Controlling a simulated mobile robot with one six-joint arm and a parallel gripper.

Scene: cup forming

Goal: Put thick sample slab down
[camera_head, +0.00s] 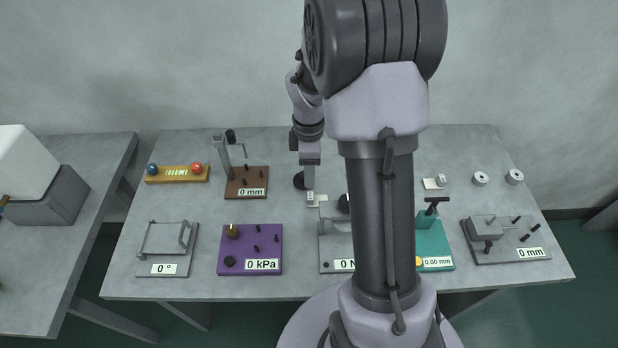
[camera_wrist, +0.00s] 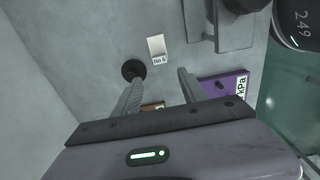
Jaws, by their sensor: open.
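My gripper (camera_wrist: 160,80) is open, with nothing visible between its two fingers. In the wrist view a pale slab (camera_wrist: 156,44) with a "No 6" label lies on the grey table beyond the fingertips, apart from them. In the head view my gripper (camera_head: 310,188) points down at the table's middle, close to a small cream slab (camera_head: 322,198) with a label, partly hidden by the gripper. Another small cream slab (camera_head: 431,184) lies right of my arm. I cannot tell from the pictures which slab is the thick one.
A black round thing (camera_wrist: 133,69) stands beside the labelled slab. A brown device (camera_head: 240,188) and a purple "0 kPa" device (camera_head: 262,240) stand to the left. A grey device (camera_head: 328,252) is in front, a teal one (camera_head: 430,245) to the right. My arm hides part of the table.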

